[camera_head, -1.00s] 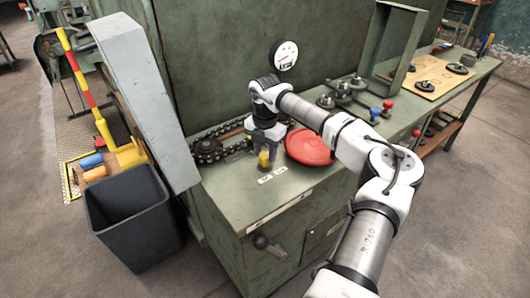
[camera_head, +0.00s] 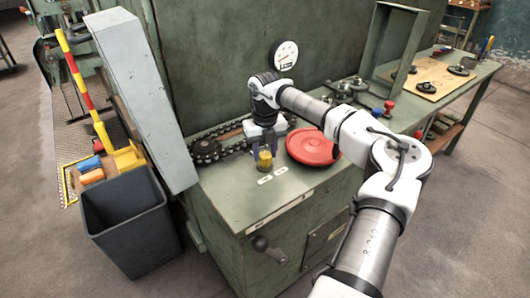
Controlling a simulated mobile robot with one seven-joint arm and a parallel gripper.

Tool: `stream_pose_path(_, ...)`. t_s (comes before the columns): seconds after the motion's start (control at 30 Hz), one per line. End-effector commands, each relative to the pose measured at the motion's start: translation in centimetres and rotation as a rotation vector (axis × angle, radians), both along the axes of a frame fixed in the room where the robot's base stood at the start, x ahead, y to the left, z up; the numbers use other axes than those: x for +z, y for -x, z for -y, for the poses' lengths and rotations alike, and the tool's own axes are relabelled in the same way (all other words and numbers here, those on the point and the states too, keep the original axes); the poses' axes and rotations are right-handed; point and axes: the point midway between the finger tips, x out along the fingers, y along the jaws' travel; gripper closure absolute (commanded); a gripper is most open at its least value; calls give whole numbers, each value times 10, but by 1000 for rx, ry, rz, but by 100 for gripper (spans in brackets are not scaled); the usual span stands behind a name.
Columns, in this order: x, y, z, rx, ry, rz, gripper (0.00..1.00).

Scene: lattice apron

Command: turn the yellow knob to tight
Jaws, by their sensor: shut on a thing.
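The yellow knob (camera_head: 265,160) stands on the green machine top, to the left of a red round lid. My gripper (camera_head: 264,152) points down over the knob with its fingers on either side of it, shut on it. The upper part of the knob is partly hidden by the fingers. Two small pale labels lie on the surface just in front of the knob, but their text is too small to read.
The red lid (camera_head: 312,147) lies close to the right of my gripper. A chain and sprocket (camera_head: 206,150) lie to the left. A gauge (camera_head: 284,55) is on the panel behind. A dark bin (camera_head: 130,215) stands at the lower left.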

Motion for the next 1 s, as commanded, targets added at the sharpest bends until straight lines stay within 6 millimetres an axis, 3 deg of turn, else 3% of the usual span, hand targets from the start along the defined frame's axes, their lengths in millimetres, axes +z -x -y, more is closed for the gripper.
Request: stream_pose_path(1.0,2,-1,-1,965,0,7,85)
